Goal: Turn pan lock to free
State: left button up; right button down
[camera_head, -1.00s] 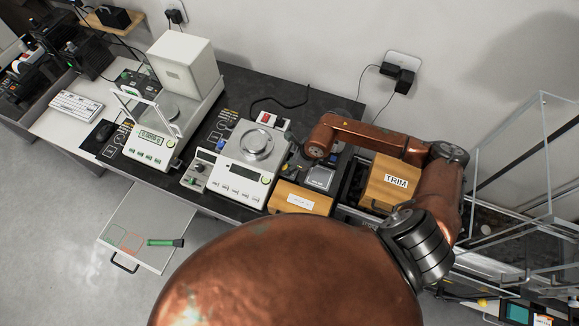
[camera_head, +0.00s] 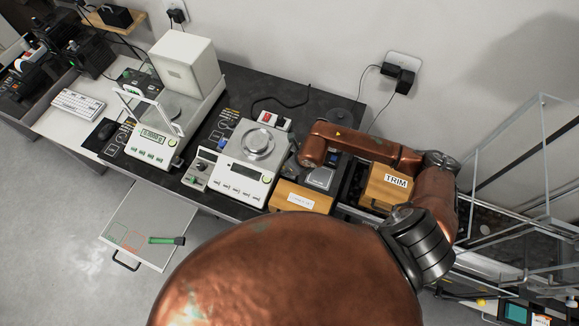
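A white balance (camera_head: 238,185) with a round metal pan (camera_head: 259,143) stands at the middle of the dark bench. A small control box (camera_head: 200,170) with knobs sits at its left side. A red and white switch block (camera_head: 274,120) is behind the pan. I cannot tell which of these parts is the pan lock or how it is set. My copper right arm comes in from the right, and its end is just right of the balance. Dark parts below that end may be my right gripper; its fingers are hidden or too small to read. My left gripper is out of view.
A second balance (camera_head: 152,142) with an open glass shield stands to the left. A wooden box marked TRIM (camera_head: 388,187) and another wooden box (camera_head: 300,198) are at the right. Clear panels stand far right.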

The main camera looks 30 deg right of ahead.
jog(key=c, duration=1.6)
grip_release()
jog(key=shift+d, duration=0.1)
